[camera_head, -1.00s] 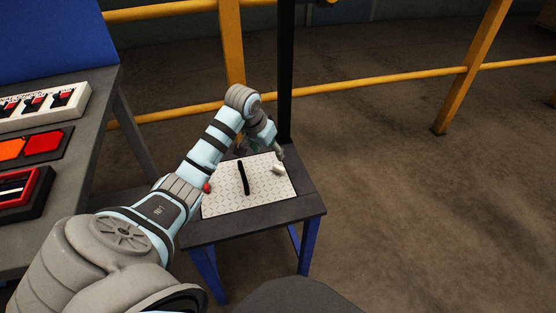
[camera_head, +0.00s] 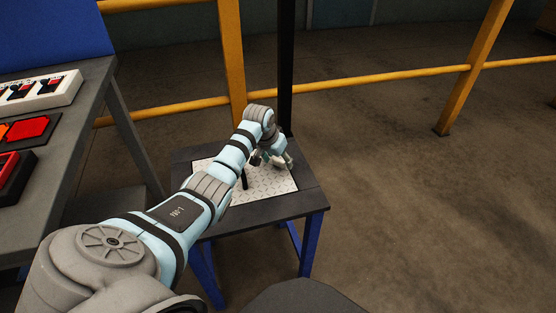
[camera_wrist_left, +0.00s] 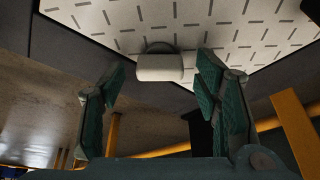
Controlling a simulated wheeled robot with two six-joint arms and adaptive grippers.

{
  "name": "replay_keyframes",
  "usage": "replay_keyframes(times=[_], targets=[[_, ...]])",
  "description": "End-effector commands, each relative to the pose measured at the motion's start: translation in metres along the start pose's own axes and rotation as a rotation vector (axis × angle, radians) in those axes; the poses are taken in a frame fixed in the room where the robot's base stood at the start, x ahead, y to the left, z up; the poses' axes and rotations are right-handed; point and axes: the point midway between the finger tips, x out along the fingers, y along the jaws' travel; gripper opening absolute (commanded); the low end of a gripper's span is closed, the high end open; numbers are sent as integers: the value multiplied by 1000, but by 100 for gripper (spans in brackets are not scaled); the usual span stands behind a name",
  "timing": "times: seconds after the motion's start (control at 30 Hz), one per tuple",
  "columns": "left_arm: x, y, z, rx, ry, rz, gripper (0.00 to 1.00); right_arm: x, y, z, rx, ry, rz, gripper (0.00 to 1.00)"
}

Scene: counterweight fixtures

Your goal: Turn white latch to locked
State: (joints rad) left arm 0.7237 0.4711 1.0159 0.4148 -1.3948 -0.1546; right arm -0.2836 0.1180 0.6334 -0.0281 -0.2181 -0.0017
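The white latch (camera_wrist_left: 160,68) is a short rounded piece on the patterned metal plate (camera_wrist_left: 92,18), with a dark round part beside it. In the left wrist view it lies between the two green finger tips of my left gripper, with a gap showing on each side. My left gripper (camera_head: 279,162) is open at the right part of the plate (camera_head: 273,191). In the head view the gripper mostly hides the latch. I cannot tell how deep the latch is between the fingers. My right gripper is in neither view now.
The plate lies on a small dark table (camera_head: 262,211) with blue legs. A black bar on the plate is partly behind my left arm. A black post (camera_head: 286,70) and yellow railing (camera_head: 370,83) stand behind. A grey bench (camera_head: 60,190) with red parts is at left.

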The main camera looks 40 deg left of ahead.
Motion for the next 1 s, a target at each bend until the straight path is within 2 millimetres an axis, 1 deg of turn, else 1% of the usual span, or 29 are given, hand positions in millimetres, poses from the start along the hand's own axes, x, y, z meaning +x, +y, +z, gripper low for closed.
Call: replay_keyframes(times=[0.03,0.2,0.3,0.53,0.67,0.87,1.0], targets=[[0,0,0,0,0,0,49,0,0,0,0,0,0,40],[0,0,0,0,0,0,21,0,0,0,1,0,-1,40],[0,0,0,0,0,0,8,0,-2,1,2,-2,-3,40],[-1,0,0,17,-1,9,8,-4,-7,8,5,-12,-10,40],[-2,0,0,56,-2,24,8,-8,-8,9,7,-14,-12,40],[-2,-1,0,165,-1,71,8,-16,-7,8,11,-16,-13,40],[0,-2,0,267,0,113,8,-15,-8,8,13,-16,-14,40]])
